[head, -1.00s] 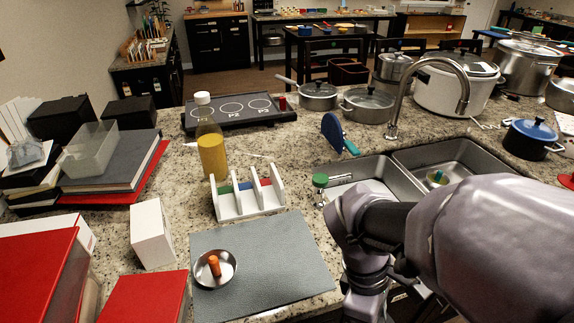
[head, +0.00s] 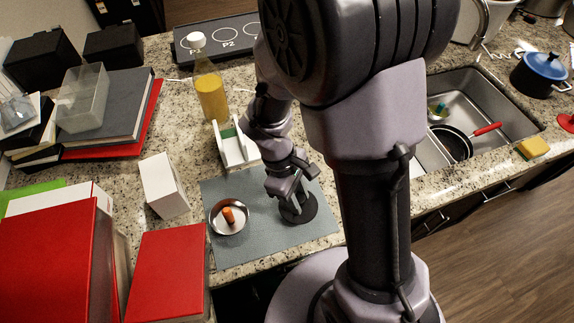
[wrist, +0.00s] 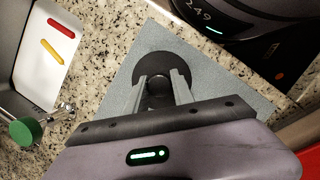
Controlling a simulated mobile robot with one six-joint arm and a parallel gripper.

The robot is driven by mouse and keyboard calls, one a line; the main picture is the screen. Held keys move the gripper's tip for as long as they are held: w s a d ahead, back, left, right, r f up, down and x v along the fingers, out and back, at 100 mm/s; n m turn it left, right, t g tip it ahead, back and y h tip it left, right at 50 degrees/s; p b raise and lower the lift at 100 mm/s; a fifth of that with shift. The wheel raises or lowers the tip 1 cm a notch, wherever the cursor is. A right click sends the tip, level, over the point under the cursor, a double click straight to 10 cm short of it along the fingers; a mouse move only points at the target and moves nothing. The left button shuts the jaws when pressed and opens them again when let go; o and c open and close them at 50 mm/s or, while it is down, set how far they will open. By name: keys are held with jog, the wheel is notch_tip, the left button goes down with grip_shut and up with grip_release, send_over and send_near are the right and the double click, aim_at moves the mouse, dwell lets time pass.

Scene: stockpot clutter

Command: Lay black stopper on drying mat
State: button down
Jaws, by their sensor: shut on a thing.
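The black stopper (head: 299,211) is a flat round black disc with a central knob. It is over the right part of the grey drying mat (head: 255,248) in the head view. My gripper (head: 293,198) points down and is shut on the stopper's knob. In the wrist view my gripper's fingers (wrist: 158,82) close on the knob, and the stopper's disc (wrist: 150,62) lies flat against the background of the mat (wrist: 120,108). The disc looks level and very near the mat; I cannot tell whether it touches.
A round metal dish with an orange knob (head: 229,216) sits on the mat's left part. A white rack (head: 237,150) and a juice bottle (head: 210,92) stand behind. A white box (head: 163,186) and red books (head: 157,270) are left. The sink (head: 490,100) is right.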

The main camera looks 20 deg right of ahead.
jog(key=shift+w+a+f, duration=0.2)
jog(key=shift+w, duration=0.1)
notch_tip(320, 180, down, 3)
jog(key=shift+f+b, duration=0.2)
jog(key=shift+b, duration=0.75)
jog(key=shift+r, duration=0.1)
jog(key=c, duration=1.1)
grip_release()
